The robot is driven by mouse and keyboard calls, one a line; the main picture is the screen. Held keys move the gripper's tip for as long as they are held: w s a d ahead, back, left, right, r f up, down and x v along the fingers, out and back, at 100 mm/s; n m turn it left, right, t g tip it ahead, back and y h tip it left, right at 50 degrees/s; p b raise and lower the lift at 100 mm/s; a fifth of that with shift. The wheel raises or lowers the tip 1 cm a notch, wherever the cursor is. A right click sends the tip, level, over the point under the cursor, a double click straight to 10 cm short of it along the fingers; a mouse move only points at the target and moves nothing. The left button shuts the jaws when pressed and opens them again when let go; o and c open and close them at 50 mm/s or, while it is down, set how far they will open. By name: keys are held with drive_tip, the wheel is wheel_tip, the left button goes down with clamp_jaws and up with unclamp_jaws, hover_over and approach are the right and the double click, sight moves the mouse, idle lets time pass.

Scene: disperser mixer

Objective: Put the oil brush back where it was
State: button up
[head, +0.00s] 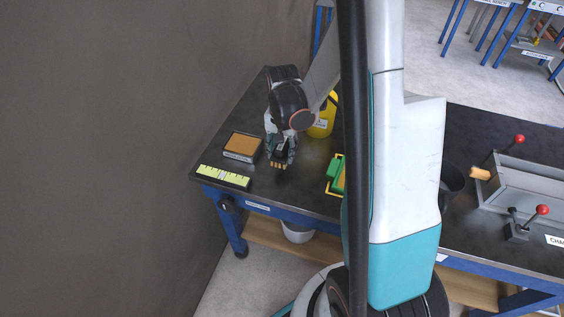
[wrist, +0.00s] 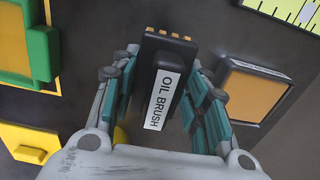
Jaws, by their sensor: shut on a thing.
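The oil brush (wrist: 163,92) is a dark block with a white label reading "OIL BRUSH" and a row of short tan bristle tufts at its end. My gripper (wrist: 162,98) is shut on it, with the teal-padded fingers on both sides of the block. In the head view my gripper (head: 281,152) is over the left part of the dark bench, and the tan bristles of the oil brush (head: 279,166) point down at the bench top. I cannot tell whether the bristles touch it.
A dark-framed tan pad (head: 243,145) and a yellow-green scale strip (head: 223,176) lie left of my gripper. A green block with yellow edging (head: 337,175) is to the right. A yellow container (head: 322,120) stands behind. Bare bench top (head: 295,195) lies in front.

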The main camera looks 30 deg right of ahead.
sight(282, 159)
drive_tip(key=shift+f+b, duration=0.75)
drive_tip(key=shift+f, duration=1.45)
drive_tip(key=shift+f, duration=0.15)
drive_tip(key=o, duration=1)
wheel_tip(282, 159, up, 12)
drive_tip(key=p, duration=0.4)
drive_tip(key=shift+r, duration=0.2)
